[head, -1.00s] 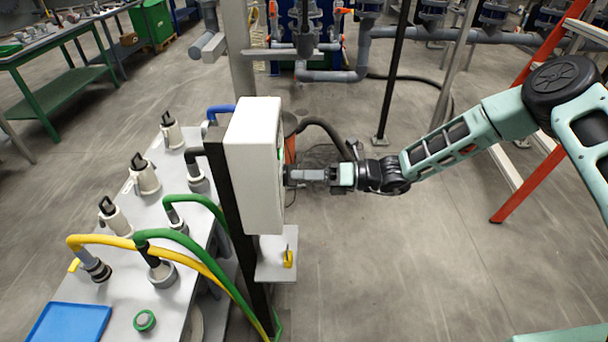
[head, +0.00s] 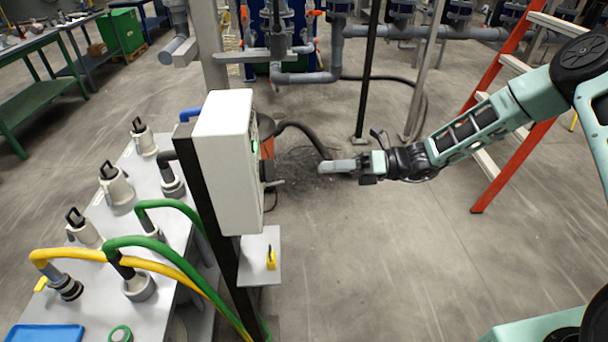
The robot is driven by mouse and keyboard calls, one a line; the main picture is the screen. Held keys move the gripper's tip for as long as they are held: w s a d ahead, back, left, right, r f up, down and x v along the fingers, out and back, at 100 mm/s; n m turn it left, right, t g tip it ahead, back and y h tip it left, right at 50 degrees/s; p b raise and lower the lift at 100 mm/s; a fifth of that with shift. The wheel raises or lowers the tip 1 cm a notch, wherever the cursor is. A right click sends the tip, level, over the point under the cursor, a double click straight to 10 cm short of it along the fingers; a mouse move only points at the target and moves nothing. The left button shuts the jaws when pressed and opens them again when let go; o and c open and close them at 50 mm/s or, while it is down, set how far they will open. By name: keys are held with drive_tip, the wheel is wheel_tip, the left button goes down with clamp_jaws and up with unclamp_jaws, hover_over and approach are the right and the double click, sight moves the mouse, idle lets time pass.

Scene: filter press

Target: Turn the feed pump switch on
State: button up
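The white control box (head: 226,165) stands on a dark post at the right edge of the grey bench. Its front faces right and is seen nearly edge-on. A dark switch knob with a grey handle (head: 272,183) sticks out from that front. I cannot read its setting or any label. A bit of green shows on the same face above it. My gripper (head: 326,167) is to the right of the box, pointing left at it, with a clear gap to the knob. It touches nothing. Its fingers are seen side-on, so their opening is hidden.
A small shelf (head: 250,268) with a yellow item (head: 271,258) sits below the box. Yellow and green hoses (head: 140,243) arch over the bench (head: 170,232). A red ladder (head: 513,155) stands at the right behind my arm.

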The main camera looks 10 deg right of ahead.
drive_tip(key=d+b, duration=0.1)
drive_tip(key=d, duration=0.5)
drive_tip(key=shift+s+d, duration=0.15)
drive_tip(key=s+a+r+n+g+h, duration=0.1)
drive_tip(key=s+a+n+g+h, duration=0.3)
drive_tip(key=s+n, duration=0.4)
drive_tip(key=s+a+r+n+g+h, duration=0.25)
drive_tip(key=s+a+n+h, duration=0.25)
drive_tip(key=s+n, duration=0.25)
drive_tip(key=s+d+r+n+t+h, duration=0.2)
drive_tip(key=s+n+t+h, duration=0.1)
drive_tip(key=s+n, duration=0.4)
drive_tip(key=s+d+r+n+t+h+b, duration=0.1)
drive_tip(key=s+n+h, duration=0.4)
drive_tip(key=n, duration=0.8)
drive_tip(key=shift+s+d+r+t, duration=0.55)
drive_tip(key=shift+s+t, duration=0.4)
drive_tip(key=shift+s, duration=0.3)
